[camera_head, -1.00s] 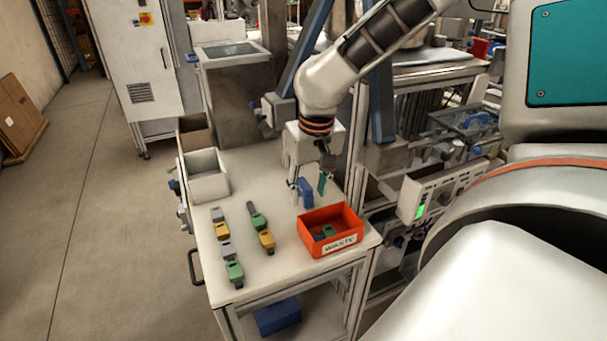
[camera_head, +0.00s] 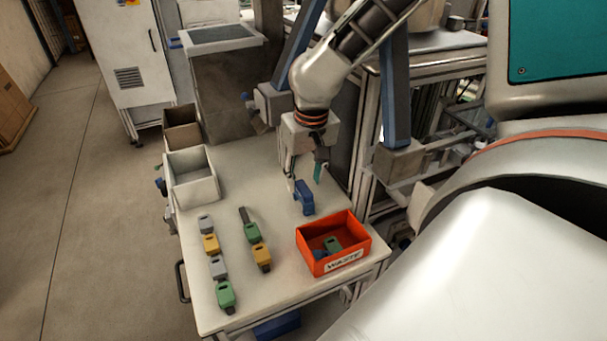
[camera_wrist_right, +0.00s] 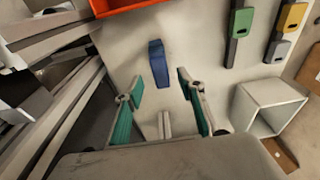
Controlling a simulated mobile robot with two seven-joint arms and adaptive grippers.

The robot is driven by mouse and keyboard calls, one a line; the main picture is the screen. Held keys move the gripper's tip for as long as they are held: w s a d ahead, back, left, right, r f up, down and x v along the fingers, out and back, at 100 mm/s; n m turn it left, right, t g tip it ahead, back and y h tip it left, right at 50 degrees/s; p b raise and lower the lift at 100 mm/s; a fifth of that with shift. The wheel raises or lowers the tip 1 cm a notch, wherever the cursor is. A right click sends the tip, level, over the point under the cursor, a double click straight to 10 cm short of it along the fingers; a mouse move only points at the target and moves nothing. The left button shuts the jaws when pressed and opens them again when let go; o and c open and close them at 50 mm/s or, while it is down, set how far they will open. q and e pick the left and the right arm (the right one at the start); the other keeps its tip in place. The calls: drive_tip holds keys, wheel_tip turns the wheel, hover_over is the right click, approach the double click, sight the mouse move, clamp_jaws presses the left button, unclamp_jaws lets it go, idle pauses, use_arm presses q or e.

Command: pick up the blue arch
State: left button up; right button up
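The blue arch (camera_head: 304,198) stands on the white table behind the orange bin. In the right wrist view the blue arch (camera_wrist_right: 158,63) lies ahead of and between the spread fingertips, not touching either. My right gripper (camera_head: 305,178) is above and just behind the arch in the head view. In the wrist view the right gripper (camera_wrist_right: 160,90) is open, with teal pads on both fingers and nothing between them. My left gripper is not seen in either view.
An orange bin (camera_head: 345,259) marked WASTE holds a few pieces in front of the arch. Green, yellow and grey pieces (camera_head: 211,243) stand in two rows to the left. A white box (camera_head: 190,190) and a brown box (camera_head: 181,139) stand at the back left.

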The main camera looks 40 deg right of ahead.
sight(303, 188)
wheel_tip(303, 188, down, 3)
drive_tip(key=shift+w+r, duration=0.1)
drive_tip(key=shift+w, duration=0.05)
drive_tip(key=shift+w+f, duration=0.1)
drive_tip(key=shift+f, duration=0.45)
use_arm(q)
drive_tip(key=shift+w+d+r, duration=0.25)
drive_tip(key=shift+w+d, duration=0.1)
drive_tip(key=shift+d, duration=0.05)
use_arm(e)
clamp_jaws()
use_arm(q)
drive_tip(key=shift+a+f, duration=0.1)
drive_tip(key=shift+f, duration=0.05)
use_arm(e)
drive_tip(key=shift+r, duration=0.15)
